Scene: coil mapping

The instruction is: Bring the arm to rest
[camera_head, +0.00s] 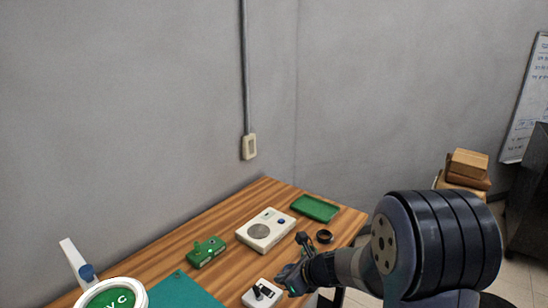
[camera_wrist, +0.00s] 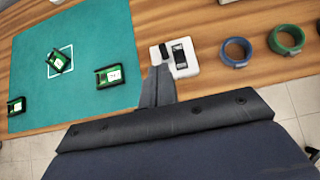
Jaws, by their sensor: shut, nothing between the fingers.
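My gripper (camera_head: 284,277) is over the front right part of the wooden table, beside a small white box with black parts on top (camera_head: 262,293). In the wrist view my gripper (camera_wrist: 158,70) is shut, its fingers together and empty. Its tip appears just beside the white box (camera_wrist: 181,57); I cannot tell whether they touch. My arm (camera_head: 350,268) reaches in from the right, bent, its large dark joint in front of the table's right side.
The table (camera_head: 150,255) carries a teal mat (camera_head: 185,292), a green device (camera_head: 206,252), a white instrument (camera_head: 266,230), a green tray (camera_head: 315,208) and a dark ring (camera_head: 324,236). A blue ring (camera_wrist: 224,52) and a green ring (camera_wrist: 273,40) lie right of the white box. Boxes (camera_head: 468,164) stand beyond.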

